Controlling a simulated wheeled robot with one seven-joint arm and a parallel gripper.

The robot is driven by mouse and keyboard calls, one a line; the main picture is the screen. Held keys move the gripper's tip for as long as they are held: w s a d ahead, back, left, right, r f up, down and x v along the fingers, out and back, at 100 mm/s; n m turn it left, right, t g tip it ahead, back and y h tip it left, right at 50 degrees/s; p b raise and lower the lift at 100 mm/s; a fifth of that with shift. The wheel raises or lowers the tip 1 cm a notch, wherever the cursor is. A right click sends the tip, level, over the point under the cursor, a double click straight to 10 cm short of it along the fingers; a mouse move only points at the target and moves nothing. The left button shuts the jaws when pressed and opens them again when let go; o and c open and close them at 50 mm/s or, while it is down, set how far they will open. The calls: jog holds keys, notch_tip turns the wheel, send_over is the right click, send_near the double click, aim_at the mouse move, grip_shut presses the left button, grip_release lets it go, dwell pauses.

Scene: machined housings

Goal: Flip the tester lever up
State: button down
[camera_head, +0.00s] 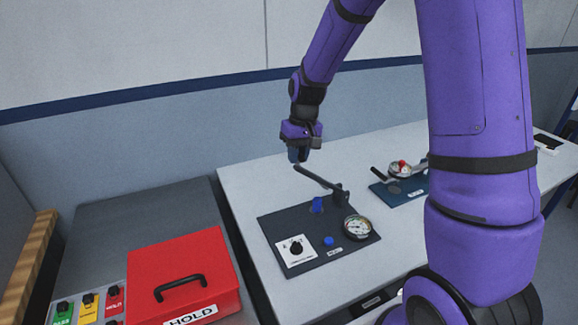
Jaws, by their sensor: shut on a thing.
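The tester (273,228) is a dark plate on the white bench, with a round gauge (357,228) at its right. Its dark lever (318,178) runs from a bracket (341,194) at the plate's back right, slanting up and left to a free end above the plate's back edge. My gripper (298,158) points down at that free end, its fingers shut on the lever's end. The fingers hide the exact grip, which is small in this view.
A blue post (317,205), a blue button (328,241) and a black knob (296,248) sit on the plate. A second tester (402,188) stands right, partly behind my arm. A red HOLD box (184,275) is at front left.

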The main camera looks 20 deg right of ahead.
jog(key=d+r+y, duration=0.2)
jog(key=d+y, duration=0.2)
jog(key=d, duration=0.7)
jog(key=d+r+y, duration=0.3)
jog(key=d+y, duration=0.2)
jog(key=d, duration=0.6)
jog(key=shift+d+r, duration=0.15)
jog(key=shift+d, duration=0.2)
jog(key=shift+s, duration=0.1)
jog(key=c, duration=1.1)
grip_release()
jog(key=shift+d, duration=0.15)
jog(key=v, duration=1)
jog(key=shift+d, duration=0.4)
